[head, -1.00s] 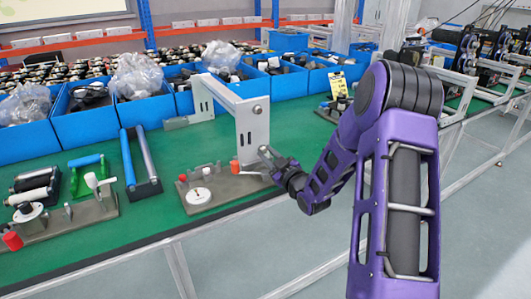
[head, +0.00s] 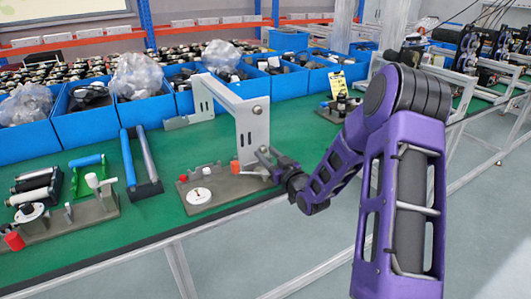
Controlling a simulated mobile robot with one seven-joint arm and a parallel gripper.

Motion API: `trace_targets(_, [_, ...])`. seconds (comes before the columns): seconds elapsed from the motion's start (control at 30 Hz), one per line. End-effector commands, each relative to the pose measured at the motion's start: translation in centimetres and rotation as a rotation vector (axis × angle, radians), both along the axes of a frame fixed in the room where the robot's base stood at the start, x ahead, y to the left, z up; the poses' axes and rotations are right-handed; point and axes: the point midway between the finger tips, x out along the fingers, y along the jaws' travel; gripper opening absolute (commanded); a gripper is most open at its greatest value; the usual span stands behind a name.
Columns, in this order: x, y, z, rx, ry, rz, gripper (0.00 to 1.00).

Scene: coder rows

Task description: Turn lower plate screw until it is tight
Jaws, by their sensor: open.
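A grey plate fixture (head: 226,190) lies on the green bench top, with a white round disc (head: 198,196) and small red knobs on it. An orange-red knob (head: 235,167) sits near the foot of the upright grey bracket (head: 252,125). I cannot tell for sure which part is the lower plate screw. My gripper (head: 264,158) is at the right end of the fixture, close to the bracket's foot. It is open, its fingers pointing left. Whether it touches anything is too small to tell.
Blue bins (head: 85,120) with parts and plastic bags line the back of the bench. A second fixture (head: 70,218) and a blue-handled tool (head: 141,165) stand to the left. The green bench top (head: 150,225) is clear along the front.

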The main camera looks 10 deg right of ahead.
Motion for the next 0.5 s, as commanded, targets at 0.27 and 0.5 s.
trace_targets(0.27, [-1.7, -0.5, -0.1, -0.002, 0.0, 0.0, 0.47])
trace_targets(0.5, [-3.5, -1.0, 0.0, -0.002, 0.0, -0.001, 0.47])
